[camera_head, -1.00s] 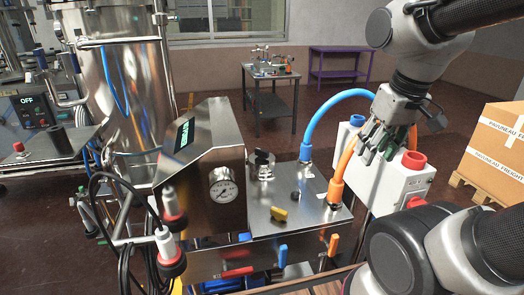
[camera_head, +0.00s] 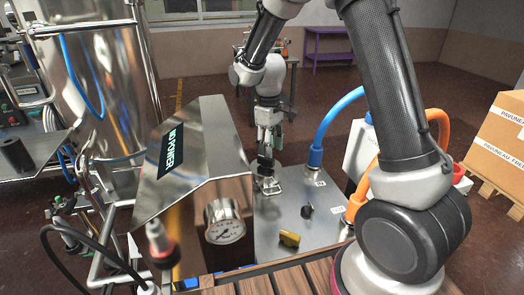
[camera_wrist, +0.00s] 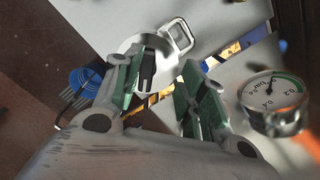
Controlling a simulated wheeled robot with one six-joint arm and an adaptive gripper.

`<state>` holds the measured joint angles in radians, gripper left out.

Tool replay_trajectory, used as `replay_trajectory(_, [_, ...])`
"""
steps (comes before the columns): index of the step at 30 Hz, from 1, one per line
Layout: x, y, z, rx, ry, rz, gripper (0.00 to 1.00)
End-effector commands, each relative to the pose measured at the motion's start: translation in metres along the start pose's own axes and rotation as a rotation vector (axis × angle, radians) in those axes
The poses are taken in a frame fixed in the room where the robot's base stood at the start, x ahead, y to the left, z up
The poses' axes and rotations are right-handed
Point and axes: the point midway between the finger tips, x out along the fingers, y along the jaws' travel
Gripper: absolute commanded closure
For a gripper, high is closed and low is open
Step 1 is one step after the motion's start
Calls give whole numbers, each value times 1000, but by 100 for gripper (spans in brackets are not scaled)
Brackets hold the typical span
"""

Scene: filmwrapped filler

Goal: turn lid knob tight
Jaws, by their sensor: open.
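The lid (camera_wrist: 130,45) is a round pale metal piece with a black knob (camera_wrist: 147,70) on it and a metal loop (camera_wrist: 178,36) at its side. In the head view its metal loop (camera_head: 271,186) shows at the back left of the steel top, under my gripper (camera_head: 266,160). My gripper also shows in the wrist view (camera_wrist: 160,66). It is open, with green-padded fingers on either side of the knob. The knob lies nearer the left finger; I cannot tell whether they touch. Part of the lid is hidden behind the left finger.
A steel housing with a display (camera_head: 205,155) and a pressure gauge (camera_head: 224,222) stands close left of my gripper. Blue (camera_head: 335,115) and orange (camera_head: 440,128) hoses rise to the right. A small black knob (camera_head: 307,210) and yellow handle (camera_head: 289,239) sit on the steel top (camera_head: 275,215).

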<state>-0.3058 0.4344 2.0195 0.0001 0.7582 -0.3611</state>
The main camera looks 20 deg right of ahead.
Motion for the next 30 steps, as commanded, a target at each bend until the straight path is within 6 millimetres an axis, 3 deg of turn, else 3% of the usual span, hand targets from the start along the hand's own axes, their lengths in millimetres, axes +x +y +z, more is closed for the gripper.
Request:
replay_trajectory(3, [-9,6,-16,-51,47,19,59])
replay_trajectory(10, [-7,8,-20,-116,65,29,59])
replay_trajectory(22, [53,9,-23,-119,61,27,59])
replay_trajectory(30, [68,10,-25,-119,64,29,59])
